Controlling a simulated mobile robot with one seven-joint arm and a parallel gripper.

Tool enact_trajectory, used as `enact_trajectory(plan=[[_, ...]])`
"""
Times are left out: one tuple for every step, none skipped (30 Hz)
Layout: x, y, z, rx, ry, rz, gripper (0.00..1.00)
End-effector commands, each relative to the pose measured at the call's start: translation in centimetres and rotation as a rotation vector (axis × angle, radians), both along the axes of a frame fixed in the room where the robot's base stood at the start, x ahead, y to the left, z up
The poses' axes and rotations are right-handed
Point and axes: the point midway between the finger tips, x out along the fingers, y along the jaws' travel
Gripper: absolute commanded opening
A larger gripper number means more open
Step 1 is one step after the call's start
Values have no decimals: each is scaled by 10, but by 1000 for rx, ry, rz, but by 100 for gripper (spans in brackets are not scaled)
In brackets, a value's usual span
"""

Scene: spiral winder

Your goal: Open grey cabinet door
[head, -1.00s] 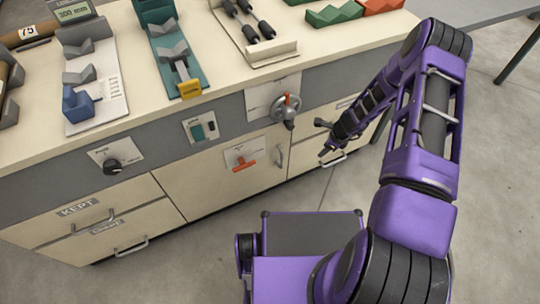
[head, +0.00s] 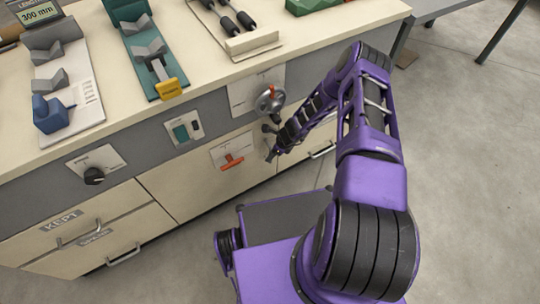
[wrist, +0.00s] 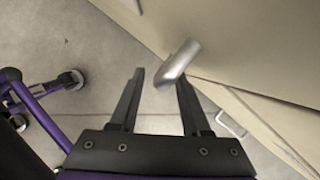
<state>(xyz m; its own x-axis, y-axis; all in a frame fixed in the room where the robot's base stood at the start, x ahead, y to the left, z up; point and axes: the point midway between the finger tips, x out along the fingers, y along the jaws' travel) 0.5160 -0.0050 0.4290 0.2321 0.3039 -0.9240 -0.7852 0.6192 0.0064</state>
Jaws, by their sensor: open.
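The cabinet door (head: 195,193) is a cream panel in the front of the bench, under a grey band, and looks shut; no door panel looks grey. My gripper (head: 269,143) is at the door's right edge and hides the door handle in the head view. In the wrist view the silver bar handle (wrist: 178,63) lies at the tips of my open gripper (wrist: 160,78), nearer the right finger. I cannot tell whether the finger touches it. Nothing is held.
A red-orange lever (head: 232,161) sits on a plate on the door. A grey crank knob (head: 268,101) is just above my gripper. Drawers with bar handles (head: 322,150) are right of the door, and labelled drawers (head: 75,228) are left. Open floor (head: 470,190) lies to the right.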

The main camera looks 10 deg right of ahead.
Motion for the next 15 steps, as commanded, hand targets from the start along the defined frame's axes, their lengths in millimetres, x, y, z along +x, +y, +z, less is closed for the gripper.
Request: enact_trajectory(plan=[[1,2,-7,0,-1,2,47],[2,3,-9,0,0,1,47],[2,4,-11,0,0,1,47],[3,4,-12,0,0,1,47],[3,4,-13,0,0,1,47],[4,4,-14,-1,-1,1,47],[4,5,-14,-1,-1,0,47],[4,5,-14,-1,-1,0,47],[4,5,-14,-1,-1,0,47],[4,5,-14,-1,-1,0,47],[4,5,-14,-1,-1,0,47],[4,5,-14,0,0,0,47],[4,5,-14,0,0,0,47],[4,5,-14,0,0,0,44],[4,5,-14,0,0,0,36]])
